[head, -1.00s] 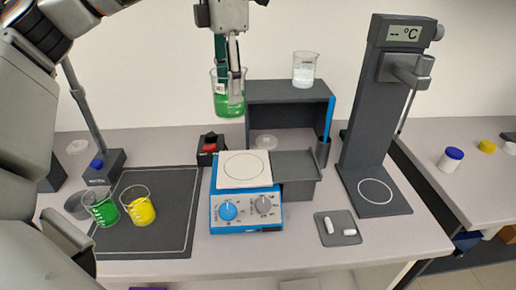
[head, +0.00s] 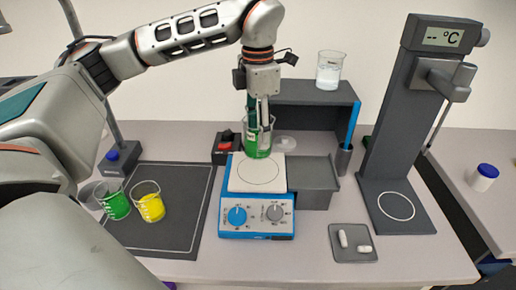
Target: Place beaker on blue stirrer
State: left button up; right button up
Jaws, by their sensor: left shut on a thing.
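The blue stirrer (head: 256,213) stands on the bench with a white square top plate (head: 257,172) marked with a ring; the plate is bare. My left gripper (head: 258,118) points down and is shut on the wall of a glass beaker with green liquid (head: 257,146). The beaker is upright and shows over the back edge of the plate; I cannot tell how high it is above it. My right gripper is not in view.
Beakers with green (head: 117,206) and yellow liquid (head: 151,206) stand on a dark mat (head: 185,225) at left. A grey shelf (head: 305,93) bears a clear beaker (head: 329,72). A black switch box with a red button (head: 223,148) sits behind the stirrer. A tall grey stand (head: 400,120) is at right.

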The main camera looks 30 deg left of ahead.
pick_arm(q)
jog(key=shift+f, duration=2.95)
jog(key=shift+f, duration=0.15)
jog(key=o, duration=1.3)
notch_tip(320, 180, up, 12)
